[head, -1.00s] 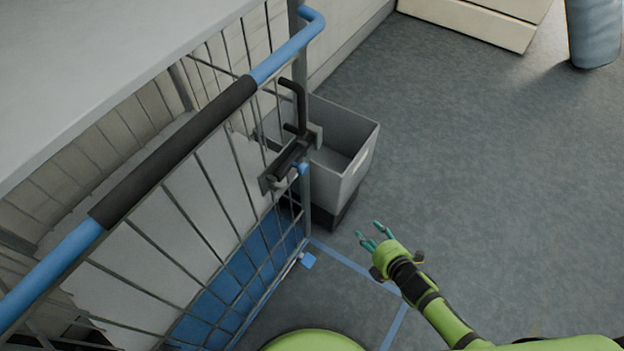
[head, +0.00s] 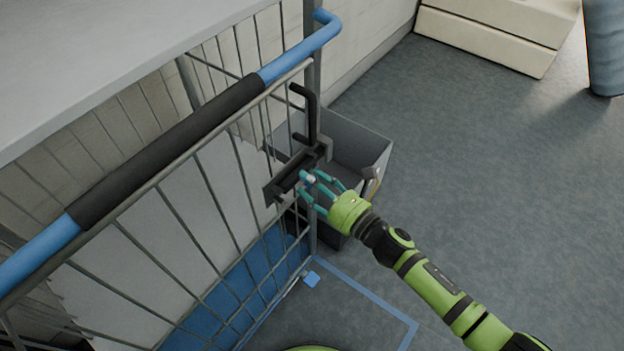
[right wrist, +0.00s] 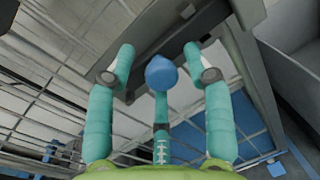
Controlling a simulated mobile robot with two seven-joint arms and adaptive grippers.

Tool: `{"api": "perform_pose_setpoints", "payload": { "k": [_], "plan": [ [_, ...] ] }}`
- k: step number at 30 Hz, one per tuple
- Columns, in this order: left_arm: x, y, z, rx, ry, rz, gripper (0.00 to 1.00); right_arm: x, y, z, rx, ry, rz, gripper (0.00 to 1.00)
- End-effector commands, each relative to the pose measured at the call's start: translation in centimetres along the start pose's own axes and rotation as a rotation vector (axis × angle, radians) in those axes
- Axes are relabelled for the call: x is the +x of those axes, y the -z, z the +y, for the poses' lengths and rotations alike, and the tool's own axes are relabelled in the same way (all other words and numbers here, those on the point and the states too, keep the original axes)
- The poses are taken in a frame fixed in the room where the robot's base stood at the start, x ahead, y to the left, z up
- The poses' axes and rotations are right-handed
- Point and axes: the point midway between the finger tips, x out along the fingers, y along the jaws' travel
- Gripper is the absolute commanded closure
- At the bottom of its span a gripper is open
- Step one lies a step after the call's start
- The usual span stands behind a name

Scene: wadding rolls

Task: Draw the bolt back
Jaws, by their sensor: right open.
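The black bolt (head: 292,178) is mounted on the wire gate of a cage trolley (head: 170,215), beside its upright post. Its blue knob (head: 307,177) sticks out toward my right arm. My right gripper (head: 314,186), with teal fingers, is open at the bolt. In the right wrist view the blue knob (right wrist: 162,73) lies between the spread fingertips of the gripper (right wrist: 157,65), with a gap to the two outer fingers. Whether the middle finger touches the knob, I cannot tell. My left gripper is not in view.
The trolley's blue handle bar with black grip (head: 165,150) runs along the gate top. A black bent rod (head: 313,105) rises above the bolt. A grey bin (head: 358,150) stands just behind my right gripper. The floor to the right (head: 500,180) is clear.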

Motion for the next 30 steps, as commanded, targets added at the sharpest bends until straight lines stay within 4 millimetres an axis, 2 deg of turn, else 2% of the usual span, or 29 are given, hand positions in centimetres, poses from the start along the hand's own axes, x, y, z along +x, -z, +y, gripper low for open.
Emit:
{"api": "perform_pose_setpoints", "payload": {
  "k": [9, 10, 11, 12, 13, 14, 20, 27, 30],
  "plan": [
    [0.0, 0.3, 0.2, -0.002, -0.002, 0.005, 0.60, 0.5, 0.1, 0.0, 0.002, 0.000, 0.001, 0.48],
    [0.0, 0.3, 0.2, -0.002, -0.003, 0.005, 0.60, 0.5, 0.1, 0.0, 0.002, 0.000, 0.001, 0.52],
    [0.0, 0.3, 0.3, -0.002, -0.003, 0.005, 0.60, 0.5, 0.1, 0.0, 0.002, 0.000, 0.001, 0.64],
    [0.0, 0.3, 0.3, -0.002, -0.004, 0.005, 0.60, 0.5, 0.1, 0.0, 0.002, 0.000, 0.001, 0.80],
    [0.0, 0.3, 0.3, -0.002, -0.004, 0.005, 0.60, 0.5, 0.1, 0.0, 0.002, 0.000, 0.001, 0.92],
    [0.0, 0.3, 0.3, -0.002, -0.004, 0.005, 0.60, 0.5, 0.1, 0.0, 0.002, 0.000, 0.001, 1.00],
    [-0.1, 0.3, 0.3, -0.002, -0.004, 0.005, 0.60, 0.5, 0.1, 0.3, 0.003, -0.001, 0.000, 1.00],
    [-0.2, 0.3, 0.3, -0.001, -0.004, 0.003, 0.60, -0.1, 0.6, 4.1, 0.007, -0.003, -0.001, 1.00],
    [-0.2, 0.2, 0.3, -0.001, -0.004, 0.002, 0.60, -0.2, 0.7, 4.8, 0.004, -0.001, -0.002, 1.00]
  ]
}}
